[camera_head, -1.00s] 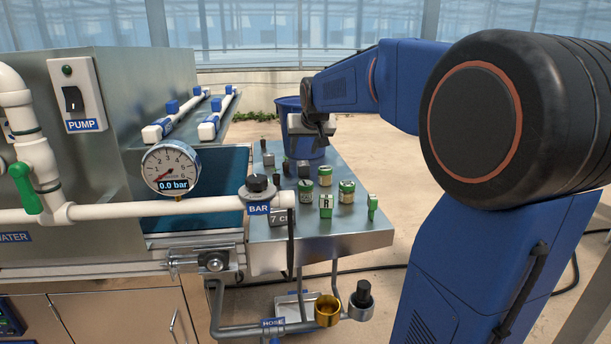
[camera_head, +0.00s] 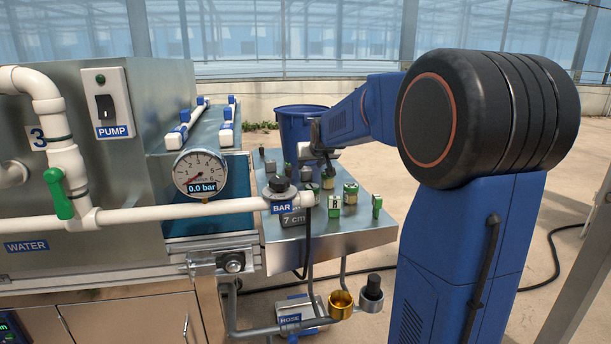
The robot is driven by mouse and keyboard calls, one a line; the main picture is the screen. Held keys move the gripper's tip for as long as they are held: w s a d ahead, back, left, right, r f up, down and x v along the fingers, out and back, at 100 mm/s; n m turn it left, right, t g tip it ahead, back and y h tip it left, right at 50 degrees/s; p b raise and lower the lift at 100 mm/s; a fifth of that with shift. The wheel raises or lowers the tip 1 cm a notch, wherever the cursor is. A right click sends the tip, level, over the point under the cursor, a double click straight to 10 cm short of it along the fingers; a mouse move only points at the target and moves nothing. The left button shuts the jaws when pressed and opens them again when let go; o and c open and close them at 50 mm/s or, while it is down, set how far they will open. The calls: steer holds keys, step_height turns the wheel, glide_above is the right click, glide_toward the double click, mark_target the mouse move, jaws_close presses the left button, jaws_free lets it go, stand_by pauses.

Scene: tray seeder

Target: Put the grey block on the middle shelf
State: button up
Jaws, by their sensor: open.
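A dark grey block-like face marked "7 cm" (camera_head: 293,217) shows at the near left of the metal side table, partly hidden by the white pipe and the BAR knob. Smaller grey pieces (camera_head: 271,168) stand farther back on the same table; I cannot tell which one is the grey block. My gripper (camera_head: 328,170) is open, tilted down over the back part of the table, close above small green-topped pieces. Whether it touches any of them is too small to tell. I cannot make out a middle shelf.
Several green and cream pieces (camera_head: 350,193) stand on the metal table (camera_head: 350,238). A blue bin (camera_head: 296,128) stands behind it. A pressure gauge (camera_head: 200,174), a white pipe (camera_head: 150,213) and the pump panel (camera_head: 108,103) are at left. The table's front right is bare.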

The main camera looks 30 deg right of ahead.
mark_target(306, 168)
steer(key=shift+x, duration=4.65)
steer(key=shift+w+a+r, duration=0.1)
steer(key=shift+r, duration=0.1)
steer(key=c, duration=1)
step_height(306, 168, up, 10)
steer(key=shift+r, duration=0.1)
